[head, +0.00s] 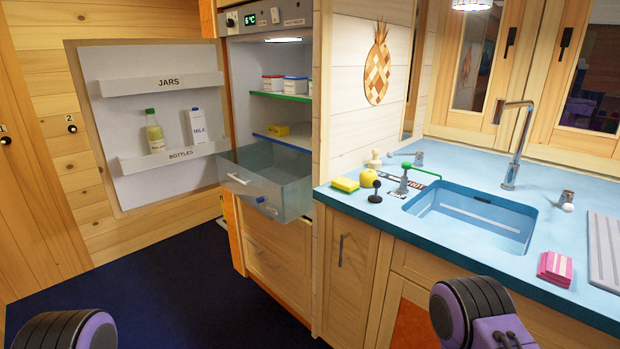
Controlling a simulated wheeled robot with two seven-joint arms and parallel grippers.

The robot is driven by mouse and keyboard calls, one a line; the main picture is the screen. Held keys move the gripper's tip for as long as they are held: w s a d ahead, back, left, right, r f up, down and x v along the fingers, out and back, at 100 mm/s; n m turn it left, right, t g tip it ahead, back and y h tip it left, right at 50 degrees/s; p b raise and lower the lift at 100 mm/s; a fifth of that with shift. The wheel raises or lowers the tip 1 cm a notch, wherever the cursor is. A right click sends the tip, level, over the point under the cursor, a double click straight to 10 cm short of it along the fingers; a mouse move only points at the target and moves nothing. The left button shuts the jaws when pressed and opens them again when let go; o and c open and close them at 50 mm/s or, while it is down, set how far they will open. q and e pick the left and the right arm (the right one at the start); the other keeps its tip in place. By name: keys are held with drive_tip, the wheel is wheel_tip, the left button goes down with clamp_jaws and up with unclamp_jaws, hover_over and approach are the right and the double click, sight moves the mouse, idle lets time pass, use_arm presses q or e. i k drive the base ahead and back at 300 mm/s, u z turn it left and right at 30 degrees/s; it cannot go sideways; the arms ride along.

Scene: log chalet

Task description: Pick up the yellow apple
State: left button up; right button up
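The yellow apple (367,175) is in the head view, on the blue counter (458,263) at its left end, near the white plank wall. It stands just behind a yellow and green sponge (345,185) and a small dark knob-like item (375,190), which sits close in front of it. Only rounded purple and black parts of my two arms show at the bottom edge, left and right. Neither gripper's fingers are in view, and nothing of mine is near the apple.
A sink (470,219) with a tall tap (515,150) is right of the apple. A green-spouted fixture (404,182) stands between them. Pink cloths (555,268) lie at the front right. The fridge drawer (268,187) is pulled out, left of the counter. Dark floor (170,290) is clear.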

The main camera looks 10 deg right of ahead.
sight(367, 177)
drive_tip(key=u, duration=0.3)
drive_tip(key=i, duration=0.85)
drive_tip(key=z, duration=1.55)
